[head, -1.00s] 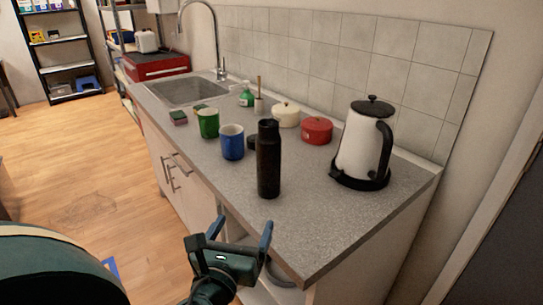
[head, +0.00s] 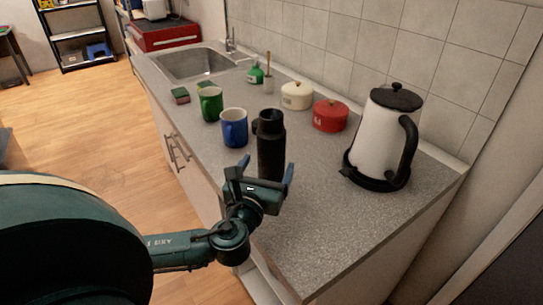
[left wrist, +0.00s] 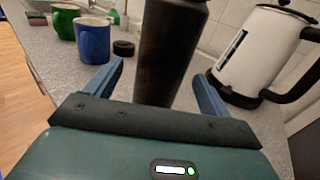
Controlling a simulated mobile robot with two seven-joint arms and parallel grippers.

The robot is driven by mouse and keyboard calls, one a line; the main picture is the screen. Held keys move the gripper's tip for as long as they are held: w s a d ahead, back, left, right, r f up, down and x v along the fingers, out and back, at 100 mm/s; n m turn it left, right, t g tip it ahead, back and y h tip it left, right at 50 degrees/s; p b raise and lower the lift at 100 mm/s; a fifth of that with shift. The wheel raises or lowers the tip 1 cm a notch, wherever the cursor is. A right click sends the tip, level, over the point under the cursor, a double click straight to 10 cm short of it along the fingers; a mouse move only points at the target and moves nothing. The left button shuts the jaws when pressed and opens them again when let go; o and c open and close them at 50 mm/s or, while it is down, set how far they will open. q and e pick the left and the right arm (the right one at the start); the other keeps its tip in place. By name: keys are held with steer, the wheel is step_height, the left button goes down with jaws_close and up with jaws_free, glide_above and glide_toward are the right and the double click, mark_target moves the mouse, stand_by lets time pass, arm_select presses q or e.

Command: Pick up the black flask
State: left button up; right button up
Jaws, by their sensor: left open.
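The black flask (head: 270,142) stands upright on the grey counter, near its front edge. Its lower part is partly hidden behind my left gripper in the head view. My left gripper (head: 266,171) is open, with blue fingers, just in front of the flask. In the left wrist view the flask (left wrist: 168,50) rises beyond and between the two open fingertips (left wrist: 158,78), its top cut off by the frame. I cannot tell whether a finger touches it. My right gripper is not in view.
A white kettle (head: 383,135) on a black base stands to the right of the flask. A blue mug (head: 234,128) and green mug (head: 210,104) stand to the left. Behind are a red pot (head: 330,116) and a cream pot (head: 296,96). The counter's front right (head: 330,225) is clear.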

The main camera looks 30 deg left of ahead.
arm_select(q)
steer(key=shift+p+x, duration=0.45)
steer(key=shift+x, duration=2.25)
steer(key=shift+f, duration=0.1)
steer(key=shift+c, duration=0.5)
steer(key=c, duration=1.4)
